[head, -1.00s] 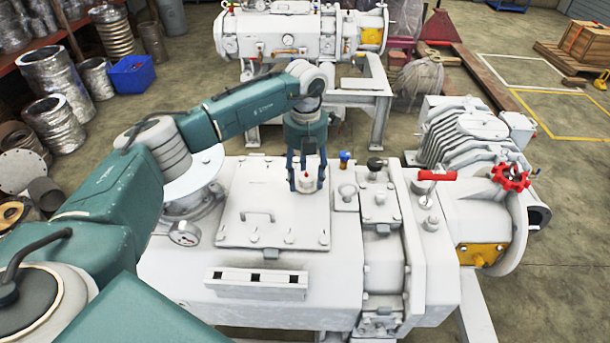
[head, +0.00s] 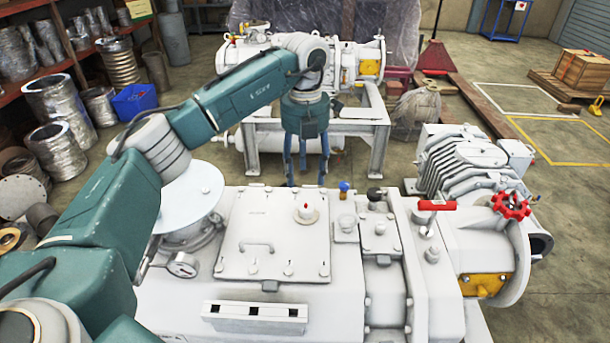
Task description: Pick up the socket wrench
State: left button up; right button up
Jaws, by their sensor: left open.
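My left gripper (head: 306,183) points straight down with its two fingers apart and nothing between them. It hangs above the far edge of the flat cover plate (head: 285,235) on the white pump, apart from it. I cannot make out a socket wrench for certain. A red handle (head: 437,205) sits on the pump's right part, but I cannot tell whether it is a tool. My right gripper is not in view.
A blue-topped knob (head: 344,188) and a black-topped knob (head: 374,196) stand right of the plate. A second white machine (head: 290,55) stands behind.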

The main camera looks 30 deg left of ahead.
aim_at(426, 234)
jog(key=k+l, duration=0.25)
jog(key=l, duration=0.15)
jog(key=k+l, duration=0.25)
jog(key=l, duration=0.2)
jog(key=k+l, duration=0.25)
jog(key=l, duration=0.15)
jog(key=k+l, duration=0.25)
jog(key=l, duration=0.2)
